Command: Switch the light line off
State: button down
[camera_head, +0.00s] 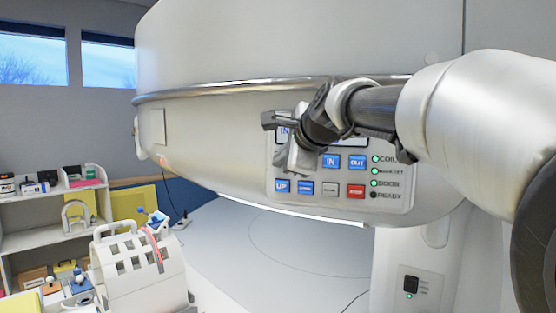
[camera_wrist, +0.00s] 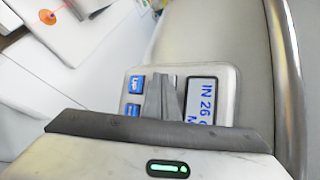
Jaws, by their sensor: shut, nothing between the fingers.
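The light line (camera_head: 292,211) is a bright white strip along the lower edge of the magnet housing in the head view, and it is lit. The control panel (camera_head: 390,203) above it has blue, white and red buttons and a column of indicator lamps. My gripper (camera_head: 293,168) is shut and empty, in front of the panel's left part. It hides part of the display and any button behind it. In the wrist view the shut fingers (camera_wrist: 163,88) lie over the panel between the UP button (camera_wrist: 135,84) and the display (camera_wrist: 203,100). I cannot tell whether they touch the panel.
Three indicator lamps glow green; the READY lamp (camera_head: 374,195) is dark. A white slotted coil (camera_head: 133,272) and shelves (camera_head: 40,200) stand at the left. The magnet's curved housing (camera_head: 225,165) is close around my gripper.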

jog(key=shift+w+d, duration=0.15)
jog(key=shift+w, duration=0.15)
jog(key=shift+s, duration=0.15)
dwell(0.5)
jog(key=shift+s+a, duration=0.3)
jog(key=shift+s, duration=0.4)
jog(key=shift+s+a, duration=0.25)
jog(key=shift+s, duration=0.55)
jog(key=shift+s+a, duration=0.3)
jog(key=shift+s, duration=0.5)
jog(key=shift+s+a, duration=0.25)
jog(key=shift+s, duration=0.55)
jog(key=shift+f, duration=0.1)
jog(key=s+d+f+n+g+h, duration=0.1)
jog(key=s+d+f+n+g, duration=0.1)
jog(key=s+d+f+n, duration=0.2)
jog(key=s+d+f+n+g+h+p, duration=0.1)
jog(key=s+d+f+n, duration=0.4)
jog(key=s+f, duration=0.6)
jog(key=s+d+f+n+g+h+p, duration=0.1)
jog(key=s+d+f+n, duration=0.4)
jog(key=s, duration=0.6)
notch_tip(320, 180, down, 3)
jog(key=n+g+h, duration=0.1)
jog(key=n+g, duration=0.1)
jog(key=shift+s+d+f+n, duration=0.15)
jog(key=shift+s+f+n, duration=0.05)
jog(key=shift+s+n, duration=0.1)
